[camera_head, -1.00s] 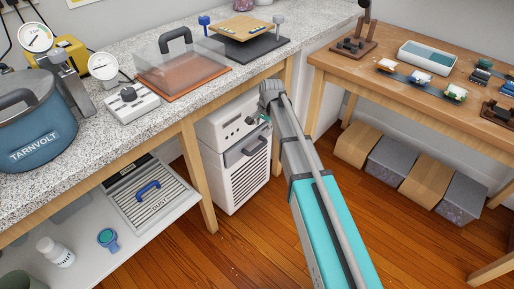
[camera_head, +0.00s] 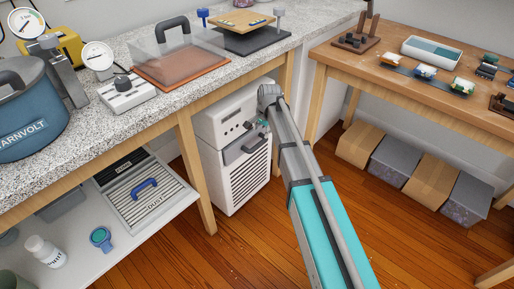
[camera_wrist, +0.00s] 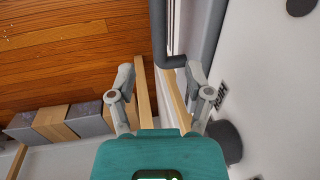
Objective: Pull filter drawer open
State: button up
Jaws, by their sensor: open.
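The filter drawer is the front of a white box unit (camera_head: 228,135) under the stone-topped bench, with a dark grey handle (camera_head: 246,148) above a louvred grille (camera_head: 250,178). The drawer looks closed. My gripper (camera_head: 263,123) is at the front of this unit, close above the handle and partly hidden by my arm. In the wrist view my gripper (camera_wrist: 160,74) is open and empty. The dark handle (camera_wrist: 158,32) shows just beyond the fingertips, in line with the gap between them. I cannot tell whether a finger touches it.
A wooden bench leg (camera_head: 196,170) stands just left of the unit. A low shelf (camera_head: 150,222) holds a louvred panel with a blue handle. A wooden table (camera_head: 345,62) stands at right, with boxes (camera_head: 395,163) beneath. The wooden floor (camera_head: 240,245) before the unit is clear.

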aim_at(258, 144)
jog(key=shift+w+a+f+b, duration=0.15)
jog(key=shift+a+f+b, duration=0.05)
jog(key=shift+f+b, duration=1.15)
jog(key=shift+w+a+f+b, duration=0.2)
jog(key=shift+f+b, duration=1.05)
jog(key=shift+f, duration=0.2)
jog(key=shift+w+a+f+b, duration=0.15)
jog(key=shift+a+f+b, duration=0.05)
jog(key=shift+f+b, duration=1.15)
